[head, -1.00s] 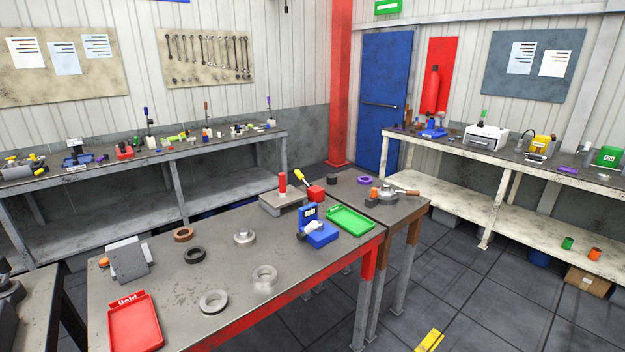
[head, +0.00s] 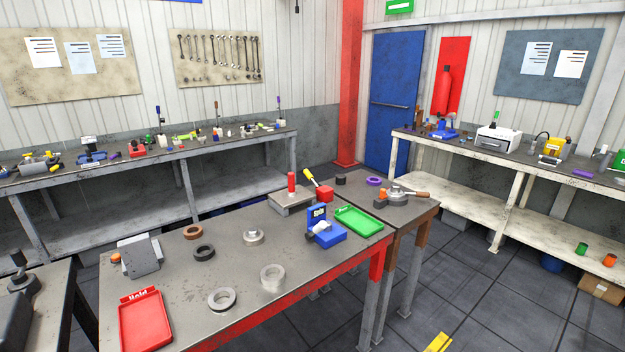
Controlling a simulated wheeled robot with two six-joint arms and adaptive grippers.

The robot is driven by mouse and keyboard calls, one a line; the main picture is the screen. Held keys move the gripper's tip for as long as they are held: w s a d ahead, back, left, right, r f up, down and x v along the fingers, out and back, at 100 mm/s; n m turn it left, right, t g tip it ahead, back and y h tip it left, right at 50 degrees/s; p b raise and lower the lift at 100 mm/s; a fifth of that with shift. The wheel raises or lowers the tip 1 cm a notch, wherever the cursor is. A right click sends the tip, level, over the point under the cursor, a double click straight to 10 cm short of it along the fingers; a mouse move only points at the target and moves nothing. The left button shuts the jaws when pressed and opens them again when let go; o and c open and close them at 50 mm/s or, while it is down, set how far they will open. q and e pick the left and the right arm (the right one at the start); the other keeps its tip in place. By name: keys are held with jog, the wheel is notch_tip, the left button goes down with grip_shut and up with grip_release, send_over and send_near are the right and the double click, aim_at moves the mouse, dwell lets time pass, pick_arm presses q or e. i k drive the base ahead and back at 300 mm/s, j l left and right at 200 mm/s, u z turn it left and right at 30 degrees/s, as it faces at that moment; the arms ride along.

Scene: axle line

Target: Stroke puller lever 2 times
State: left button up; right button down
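A yellow-handled lever (head: 311,177) rises at a slant from a red block (head: 325,194) at the far end of the middle bench. Beside it, a red cylinder (head: 291,184) stands upright on a grey base block (head: 291,201). A grey round device (head: 393,195) with a brown handle (head: 415,194) sits on the small side table to the right. No label shows which of these is the puller, so I cannot tell. Neither of my grippers is in view, and nothing is seen touching either handle.
The middle bench (head: 200,283) holds a red tray (head: 145,322), several rings, a blue box (head: 327,236) and a green tray (head: 359,221). Open floor (head: 480,290) lies to the right. Benches line the back (head: 175,160) and right (head: 500,175).

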aim_at(310, 174)
jog(key=u, duration=0.6)
jog(key=i+l+u, duration=0.25)
jog(key=l, duration=0.2)
jog(key=l+u, duration=0.3)
jog(key=i+l+u, duration=0.25)
jog(key=l, duration=0.4)
jog(key=l+u, duration=0.25)
jog(key=l, duration=1.55)
